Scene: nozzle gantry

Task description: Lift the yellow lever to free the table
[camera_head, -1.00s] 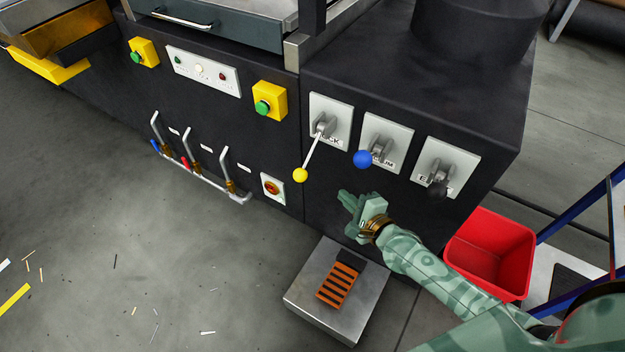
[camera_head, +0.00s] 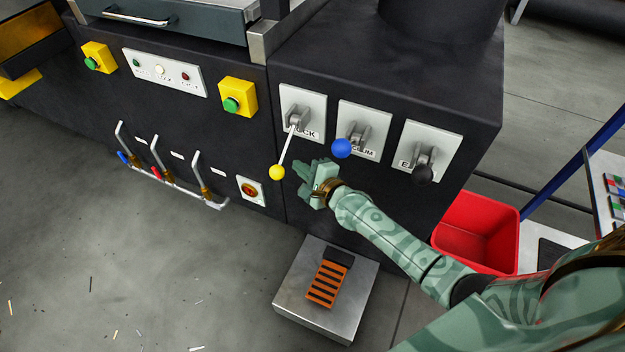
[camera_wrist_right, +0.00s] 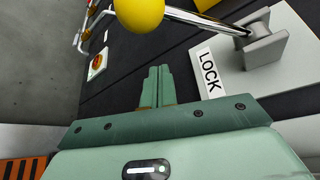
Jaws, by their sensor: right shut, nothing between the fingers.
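The yellow lever has a yellow ball knob (camera_head: 277,172) on a thin metal rod, which angles down and left from its pivot on a white plate (camera_head: 303,112) marked LOCK. In the right wrist view the yellow knob (camera_wrist_right: 139,12) and the LOCK plate (camera_wrist_right: 225,70) show just beyond the fingers. My right gripper (camera_head: 309,173) is shut and empty, a little to the right of the knob and apart from it in the head view. Its fingers also show together in the right wrist view (camera_wrist_right: 157,84). My left gripper is not in view.
A blue-knobbed lever (camera_head: 341,148) and a black-knobbed lever (camera_head: 423,175) sit to the right on the same dark cabinet. A foot pedal (camera_head: 328,283) on a metal block stands below. A red bin (camera_head: 478,232) is at the right. Open floor lies at the left.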

